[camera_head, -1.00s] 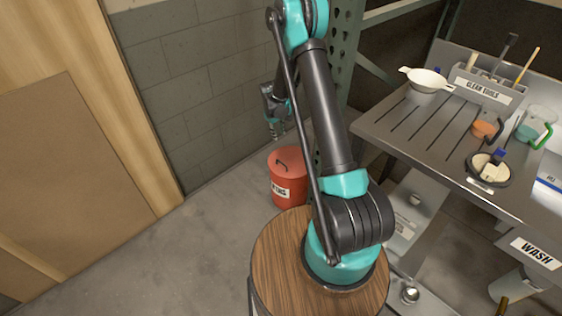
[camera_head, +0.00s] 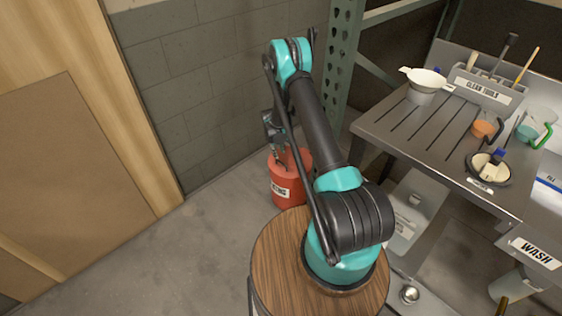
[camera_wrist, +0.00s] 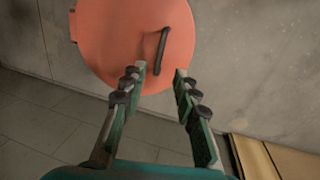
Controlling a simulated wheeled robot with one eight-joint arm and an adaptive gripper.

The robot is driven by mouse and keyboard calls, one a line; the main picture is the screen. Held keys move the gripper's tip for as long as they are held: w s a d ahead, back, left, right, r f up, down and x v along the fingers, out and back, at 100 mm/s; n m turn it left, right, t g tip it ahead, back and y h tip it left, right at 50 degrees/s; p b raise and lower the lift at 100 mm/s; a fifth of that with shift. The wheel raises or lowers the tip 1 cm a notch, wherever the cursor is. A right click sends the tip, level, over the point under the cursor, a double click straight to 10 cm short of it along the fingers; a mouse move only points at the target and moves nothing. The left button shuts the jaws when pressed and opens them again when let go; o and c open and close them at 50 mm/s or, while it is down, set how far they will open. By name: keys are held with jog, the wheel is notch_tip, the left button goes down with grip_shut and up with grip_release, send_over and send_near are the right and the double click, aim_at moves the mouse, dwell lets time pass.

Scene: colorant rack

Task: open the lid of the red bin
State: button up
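The red bin (camera_head: 286,190) stands on the floor against the block wall, behind my wooden-topped base in the head view. Its round lid (camera_wrist: 115,38) fills the upper middle of the wrist view and looks closed. A dark bar handle (camera_wrist: 162,46) rises from the lid. My gripper (camera_wrist: 160,72) is open, with its two fingers apart and nothing between them. The handle's near end lies close to the gap between the fingertips. In the head view my gripper (camera_head: 281,160) is just above the lid and partly hides it.
A metal sink bench (camera_head: 425,135) with a white strainer (camera_head: 426,80), a tool holder (camera_head: 482,88) and cups stands at the right. A green perforated post (camera_head: 341,70) rises right of the bin. Open floor (camera_head: 190,255) lies to the left.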

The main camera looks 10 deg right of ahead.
send_over(281, 168)
notch_tip(281, 168, down, 8)
jog(key=shift+r, duration=0.25)
jog(key=shift+c, duration=0.3)
grip_shut()
